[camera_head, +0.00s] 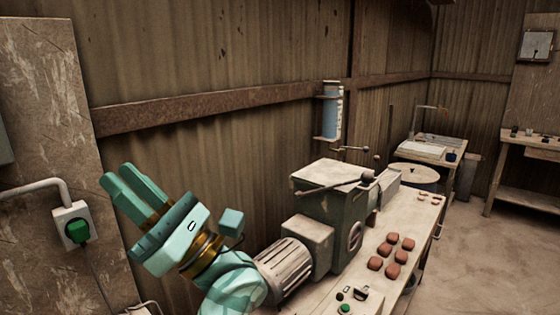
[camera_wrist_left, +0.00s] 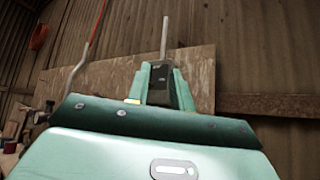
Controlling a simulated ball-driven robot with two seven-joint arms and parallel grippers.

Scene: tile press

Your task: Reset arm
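My left gripper (camera_head: 119,176) is raised in front of the corrugated wall, left of the tile press (camera_head: 328,215). Its two teal fingers point up and to the left, with a gap between them. In the left wrist view the fingers (camera_wrist_left: 160,86) stand apart. A dark box (camera_wrist_left: 160,82) with a pipe above it shows in the gap, seemingly on the panel behind. Nothing appears to be held. The press has dark lever arms with ball knobs (camera_head: 368,175). My right gripper is not in view.
Several red-brown clay pieces (camera_head: 392,250) lie on the bench (camera_head: 408,220) beside the press. A switch box with a green button (camera_head: 76,231) is on the left panel, below and left of my gripper. A ribbed motor (camera_head: 285,268) stands close to my left arm. Floor at right is clear.

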